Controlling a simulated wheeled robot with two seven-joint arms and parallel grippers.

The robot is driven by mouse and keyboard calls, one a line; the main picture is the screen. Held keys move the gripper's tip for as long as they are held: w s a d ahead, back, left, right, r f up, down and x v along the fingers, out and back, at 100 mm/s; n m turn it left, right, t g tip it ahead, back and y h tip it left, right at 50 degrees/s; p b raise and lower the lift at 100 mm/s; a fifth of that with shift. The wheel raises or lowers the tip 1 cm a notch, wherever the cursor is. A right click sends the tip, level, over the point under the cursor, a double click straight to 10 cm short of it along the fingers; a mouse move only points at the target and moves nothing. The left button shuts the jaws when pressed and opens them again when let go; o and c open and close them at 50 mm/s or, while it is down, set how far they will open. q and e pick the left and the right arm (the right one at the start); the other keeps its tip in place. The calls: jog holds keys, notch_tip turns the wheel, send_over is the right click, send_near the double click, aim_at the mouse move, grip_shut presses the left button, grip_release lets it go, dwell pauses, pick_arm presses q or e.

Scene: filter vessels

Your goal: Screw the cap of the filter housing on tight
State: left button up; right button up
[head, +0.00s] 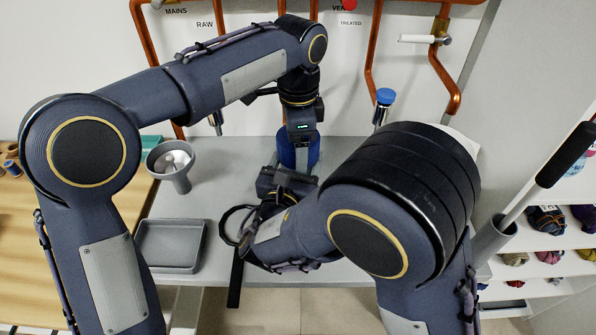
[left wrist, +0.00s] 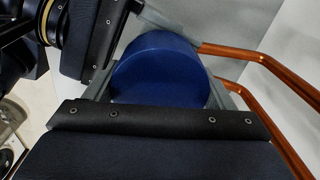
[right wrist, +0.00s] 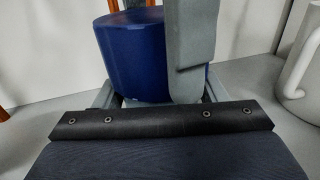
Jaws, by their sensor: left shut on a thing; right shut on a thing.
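The blue cap (head: 285,150) of the filter housing is upright near the back of the grey worktop, partly hidden by my left gripper. My left gripper (head: 302,150) comes down from above. In the left wrist view its fingers sit on both sides of the round cap (left wrist: 160,70), shut on it. In the right wrist view the cap (right wrist: 130,55) stands behind a grey finger of my left gripper. A short greyish part of the filter housing (right wrist: 150,100) shows under the cap. My right gripper (head: 292,172) is low in front, shut around this housing. The cap's thread is hidden.
A grey funnel-shaped bowl (head: 173,174) with white pieces stands left, and an empty grey tray (head: 170,246) lies in front of it. Copper pipes (head: 373,60) run along the back wall. A white curved handle (right wrist: 298,65) is right of my right gripper.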

pick_arm(q)
jog(key=m, duration=0.5)
jog(key=shift+w+m, duration=0.1)
jog(key=shift+m, duration=0.3)
jog(key=m, duration=0.4)
jog(key=o, duration=1.1)
jog(key=shift+r, duration=2.25)
jog(key=shift+c, duration=0.6)
